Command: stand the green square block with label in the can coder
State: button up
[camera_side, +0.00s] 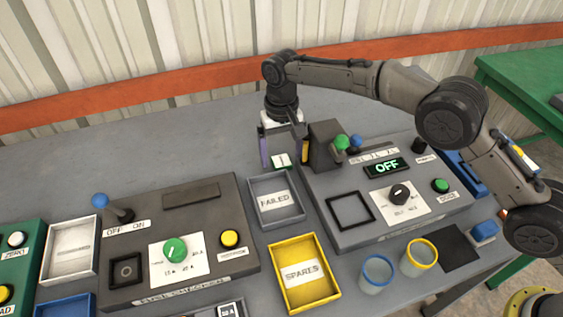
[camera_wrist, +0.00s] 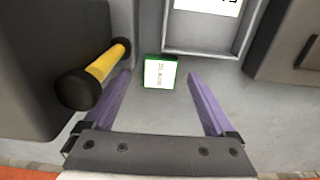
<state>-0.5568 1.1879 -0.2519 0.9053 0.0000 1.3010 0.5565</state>
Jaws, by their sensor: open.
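The green square block (camera_side: 281,160) lies flat on the grey table with its white label up, just behind the FAILED tray. In the wrist view the block (camera_wrist: 160,72) shows between the tips of my purple fingers, nearer the left one. My gripper (camera_side: 282,156) is open, pointing down over the block, with nothing held. Whether the fingers reach down beside it I cannot tell. A grey machine (camera_side: 322,236) to the right has a square black-edged frame (camera_side: 350,210), a dial and a display reading OFF. Its name is too small to read, so I cannot confirm it is the can coder.
A dark housing with a yellow lever (camera_wrist: 106,63) stands close to my left finger in the wrist view. The FAILED tray (camera_side: 254,190) and yellow SPARES tray (camera_side: 333,270) are in front. Another machine (camera_side: 225,255) is left; two cups (camera_side: 376,276) stand front right.

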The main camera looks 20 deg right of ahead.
aim_at(282, 163)
jog(key=shift+f, duration=0.6)
grip_shut()
jog(key=shift+r, duration=0.15)
notch_tip(282, 163, up, 12)
jog(key=shift+s, duration=0.35)
dwell(0.4)
